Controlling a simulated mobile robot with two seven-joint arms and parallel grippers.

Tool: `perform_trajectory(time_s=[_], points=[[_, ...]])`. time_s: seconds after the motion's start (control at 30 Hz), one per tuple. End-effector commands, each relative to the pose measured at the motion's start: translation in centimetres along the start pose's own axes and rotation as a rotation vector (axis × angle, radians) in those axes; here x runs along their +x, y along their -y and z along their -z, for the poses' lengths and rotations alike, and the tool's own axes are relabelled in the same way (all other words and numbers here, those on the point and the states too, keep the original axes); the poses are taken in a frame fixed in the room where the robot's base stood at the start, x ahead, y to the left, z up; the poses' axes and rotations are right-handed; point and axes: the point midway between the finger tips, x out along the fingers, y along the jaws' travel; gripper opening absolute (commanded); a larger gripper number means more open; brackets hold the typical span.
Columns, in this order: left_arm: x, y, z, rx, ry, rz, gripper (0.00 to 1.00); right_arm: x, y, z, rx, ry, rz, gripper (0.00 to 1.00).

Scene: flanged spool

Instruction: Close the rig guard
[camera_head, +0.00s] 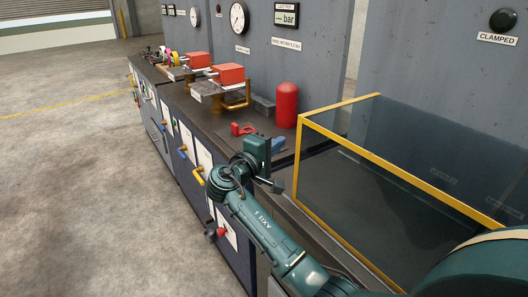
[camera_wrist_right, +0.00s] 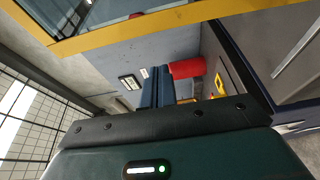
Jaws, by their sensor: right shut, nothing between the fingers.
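The rig guard (camera_head: 345,142), clear panels in a yellow frame, stands on the right part of the bench. I cannot tell how far it is open. Its yellow bar also crosses the top of the right wrist view (camera_wrist_right: 150,29). My right gripper (camera_head: 279,144) is over the bench, left of the guard's near left edge and apart from it in the picture. Its blue fingers (camera_wrist_right: 157,88) are together and empty, pointing towards the back wall. My left gripper is not in view.
A red cylinder (camera_head: 286,105) stands behind my right gripper; a small red clamp-like part (camera_head: 242,129) lies beside it. Red blocks on metal fixtures (camera_head: 228,74) stand farther left. Gauges (camera_head: 238,18) hang on the grey wall. The floor at left is clear.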

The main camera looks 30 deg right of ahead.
Motion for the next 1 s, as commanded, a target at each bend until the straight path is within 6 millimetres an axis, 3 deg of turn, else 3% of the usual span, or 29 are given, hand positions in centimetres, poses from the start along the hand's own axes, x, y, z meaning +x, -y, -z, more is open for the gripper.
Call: perform_trajectory(time_s=[0.03,0.33,1.0], points=[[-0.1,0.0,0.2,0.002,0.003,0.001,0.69,0.6,-0.2,-0.3,0.0,0.001,-0.001,0.0],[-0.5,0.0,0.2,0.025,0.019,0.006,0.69,-0.8,-0.1,-3.5,0.001,-0.001,0.001,0.0],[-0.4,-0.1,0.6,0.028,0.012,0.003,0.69,-0.2,0.0,-4.1,0.0,-0.001,0.0,0.0]])
